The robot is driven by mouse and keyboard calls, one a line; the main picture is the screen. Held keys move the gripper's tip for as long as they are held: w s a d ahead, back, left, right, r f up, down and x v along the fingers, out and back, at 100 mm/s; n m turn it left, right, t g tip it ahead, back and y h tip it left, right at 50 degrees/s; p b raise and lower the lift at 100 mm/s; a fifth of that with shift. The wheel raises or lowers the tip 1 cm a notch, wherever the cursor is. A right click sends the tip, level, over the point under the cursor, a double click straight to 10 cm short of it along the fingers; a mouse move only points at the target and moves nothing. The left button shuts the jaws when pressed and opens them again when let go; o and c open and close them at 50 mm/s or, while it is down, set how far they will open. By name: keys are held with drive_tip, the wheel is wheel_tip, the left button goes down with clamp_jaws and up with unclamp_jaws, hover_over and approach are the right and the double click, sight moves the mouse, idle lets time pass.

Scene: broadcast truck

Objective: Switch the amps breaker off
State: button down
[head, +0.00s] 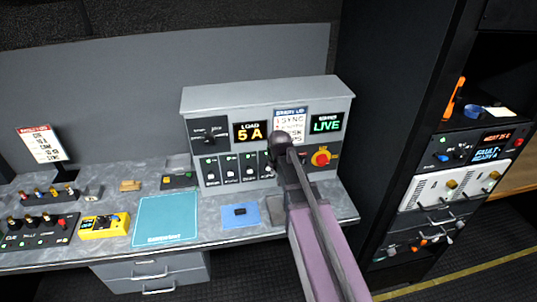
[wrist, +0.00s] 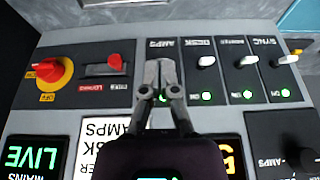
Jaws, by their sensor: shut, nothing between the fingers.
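The amps breaker (wrist: 157,44) is on the grey power panel, at the end of a row of breakers in the wrist view, which shows the panel upside down. My gripper (wrist: 160,64) is shut and empty, its fingertips in front of this breaker. The fingers hide its toggle, so its position and any contact cannot be told. A green lamp (wrist: 164,99) shows partly between the fingers. In the head view the panel (head: 230,100) stands at the back of the desk, and my arm covers part of its right side.
Neighbouring desk (wrist: 206,61) and sync (wrist: 289,59) breakers have lit green lamps. A red guarded switch (wrist: 116,62) and a red-yellow rotary mains switch (wrist: 47,68) are on the other side. Displays read "5 A" (head: 249,132) and "LIVE" (head: 326,123). A dark rack (head: 385,120) stands right.

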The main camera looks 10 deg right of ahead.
drive_tip(key=w+r+t+p, duration=0.1)
drive_tip(key=w+r+p, duration=0.3)
drive_tip(key=w+r, duration=0.3)
drive_tip(key=shift+p, duration=0.35)
drive_tip(key=shift+f, duration=0.2)
drive_tip(key=b+x, duration=0.9)
drive_tip(key=x, duration=0.1)
drive_tip(key=shift+w+r, duration=0.1)
drive_tip(key=shift+w, duration=0.05)
drive_tip(key=shift+s+f+b, duration=0.35)
drive_tip(key=shift+f+b, duration=0.5)
drive_tip(key=shift+b, duration=0.1)
drive_tip(key=shift+s+f+b, duration=0.35)
drive_tip(key=shift+f+b, duration=0.55)
drive_tip(key=shift+b, duration=0.05)
